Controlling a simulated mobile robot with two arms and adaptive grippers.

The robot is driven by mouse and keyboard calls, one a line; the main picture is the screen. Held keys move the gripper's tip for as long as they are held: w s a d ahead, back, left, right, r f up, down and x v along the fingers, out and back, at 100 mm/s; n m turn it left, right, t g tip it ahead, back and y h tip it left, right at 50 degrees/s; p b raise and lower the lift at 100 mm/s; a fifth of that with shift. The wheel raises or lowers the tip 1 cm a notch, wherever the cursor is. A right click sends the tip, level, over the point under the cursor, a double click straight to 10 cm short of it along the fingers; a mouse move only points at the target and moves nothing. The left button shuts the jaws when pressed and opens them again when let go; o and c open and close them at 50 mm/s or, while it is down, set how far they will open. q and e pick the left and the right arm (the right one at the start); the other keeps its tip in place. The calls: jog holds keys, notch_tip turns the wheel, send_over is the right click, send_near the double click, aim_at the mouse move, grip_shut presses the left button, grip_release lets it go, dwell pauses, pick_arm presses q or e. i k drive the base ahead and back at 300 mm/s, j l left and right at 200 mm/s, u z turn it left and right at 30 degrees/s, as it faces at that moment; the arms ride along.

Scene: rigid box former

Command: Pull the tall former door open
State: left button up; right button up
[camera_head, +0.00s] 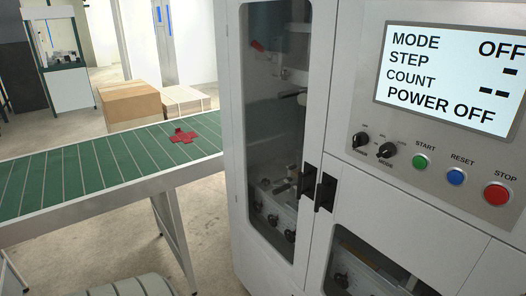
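The tall former door (312,130) is a white frame around a tall glass pane, in the middle of the view. It looks closed against the machine. A black handle (307,181) sits on its right edge, beside a second black handle (326,191) on the neighbouring panel. Through the glass, black knobs and metal parts show inside. Neither of my grippers is in view, so nothing is seen touching the door.
A green conveyor (70,180) with a red cross-shaped piece (184,136) runs along the left. The control panel (440,90) reads POWER OFF at the right. Cardboard boxes (130,103) stand behind the conveyor. Floor is bare between conveyor and machine.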

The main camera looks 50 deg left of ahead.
aim_at(324, 12)
jog(key=u, duration=1.55)
